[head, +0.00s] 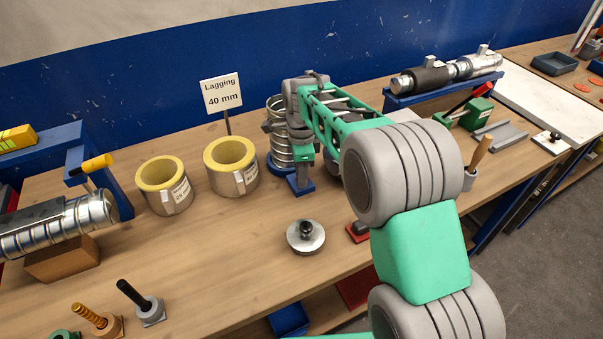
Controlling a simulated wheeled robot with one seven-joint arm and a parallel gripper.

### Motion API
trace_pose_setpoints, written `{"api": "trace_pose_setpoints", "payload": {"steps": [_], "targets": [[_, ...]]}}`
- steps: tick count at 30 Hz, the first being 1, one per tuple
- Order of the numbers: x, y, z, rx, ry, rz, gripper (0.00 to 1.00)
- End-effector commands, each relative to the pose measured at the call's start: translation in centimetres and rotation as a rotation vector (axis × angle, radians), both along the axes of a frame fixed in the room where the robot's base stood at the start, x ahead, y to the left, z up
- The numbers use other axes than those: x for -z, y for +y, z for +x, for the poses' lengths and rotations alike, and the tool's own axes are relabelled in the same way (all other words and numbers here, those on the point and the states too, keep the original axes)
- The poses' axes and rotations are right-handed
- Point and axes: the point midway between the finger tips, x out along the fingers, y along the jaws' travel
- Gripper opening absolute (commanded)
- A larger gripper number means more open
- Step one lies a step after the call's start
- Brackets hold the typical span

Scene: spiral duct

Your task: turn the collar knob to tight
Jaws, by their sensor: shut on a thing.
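My wrist and arm hide much of the duct's right side. A small grey part, perhaps of the collar (268,126), shows on the duct's left side. The gripper is shut on what appears to be the collar knob, but the knob and the fingertips are not clearly visible. The knob's setting cannot be read.
A "Lagging 40 mm" sign (221,93) and two yellow-lined rings (243,180) stand left of the duct. A round metal lid with a black knob (305,238) lies in front. Another duct lies on a wood block (62,262) at left. Bare bench shows front centre.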

Motion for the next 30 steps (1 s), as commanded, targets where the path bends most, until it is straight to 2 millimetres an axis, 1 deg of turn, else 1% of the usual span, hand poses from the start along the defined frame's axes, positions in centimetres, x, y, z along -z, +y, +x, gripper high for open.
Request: {"api": "trace_pose_setpoints", "payload": {"steps": [3,9,25,26,30], "targets": [[-0.08,0.02,0.07,0.062,-0.002,0.000,0.00],[-0.08,0.02,0.09,0.128,-0.002,0.000,0.00],[-0.09,0.02,0.11,0.153,-0.002,0.001,0.00],[-0.09,0.02,0.11,0.153,-0.002,0.001,0.30],[-0.07,0.02,0.09,0.153,-0.002,0.000,0.41]]}}
